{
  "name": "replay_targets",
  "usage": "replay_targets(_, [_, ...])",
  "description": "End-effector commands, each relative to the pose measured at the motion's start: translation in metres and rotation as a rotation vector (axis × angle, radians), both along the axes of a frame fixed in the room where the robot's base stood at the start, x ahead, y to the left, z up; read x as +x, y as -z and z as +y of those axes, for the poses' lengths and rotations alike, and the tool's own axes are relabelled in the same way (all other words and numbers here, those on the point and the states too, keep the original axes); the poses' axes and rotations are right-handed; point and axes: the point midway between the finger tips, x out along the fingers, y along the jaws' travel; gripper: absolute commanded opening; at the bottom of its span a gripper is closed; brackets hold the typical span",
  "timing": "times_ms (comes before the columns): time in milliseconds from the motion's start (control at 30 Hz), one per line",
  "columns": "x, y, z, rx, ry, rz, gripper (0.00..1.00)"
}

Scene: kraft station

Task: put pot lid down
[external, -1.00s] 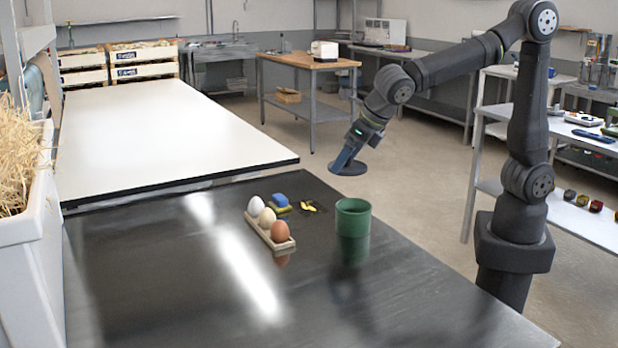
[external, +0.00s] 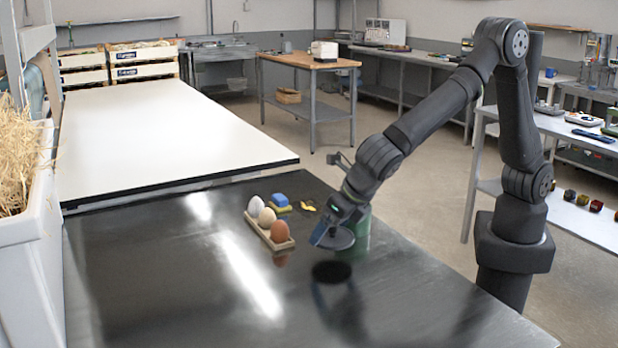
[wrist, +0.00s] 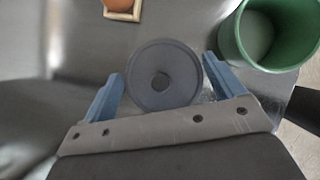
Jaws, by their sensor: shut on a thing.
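The pot lid is a dark grey disc (external: 335,239) held in the air above the black table, with its dark shadow on the tabletop below. My gripper (external: 326,236) is shut on it. In the wrist view the lid (wrist: 164,76) sits between the two blue fingers of my gripper (wrist: 163,92), with a round dark spot at its centre. The green pot (wrist: 268,34) is open-topped and stands to the right of the lid in the wrist view. In the external view the pot (external: 363,232) is mostly hidden behind my gripper and wrist.
A wooden holder (external: 262,233) with three eggs stands left of my gripper. Behind it are a blue and yellow-green sponge (external: 280,203) and a small yellow item (external: 308,207). The front and left of the black table (external: 150,290) are clear.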

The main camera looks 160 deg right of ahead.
Motion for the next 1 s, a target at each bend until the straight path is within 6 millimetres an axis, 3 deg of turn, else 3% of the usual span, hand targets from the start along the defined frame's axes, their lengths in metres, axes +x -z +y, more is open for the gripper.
replay_targets(333, [0.000,0.039,0.000,0.001,0.000,0.001,0.65])
replay_targets(700, [0.000,0.043,0.000,0.001,0.000,-0.001,0.65])
replay_targets(733, [0.000,0.043,0.000,0.000,-0.001,-0.002,0.91])
replay_targets(767, [0.000,0.043,0.000,0.000,-0.001,-0.002,0.97])
replay_targets(1000, [0.000,0.042,0.000,-0.001,-0.001,-0.002,1.00])
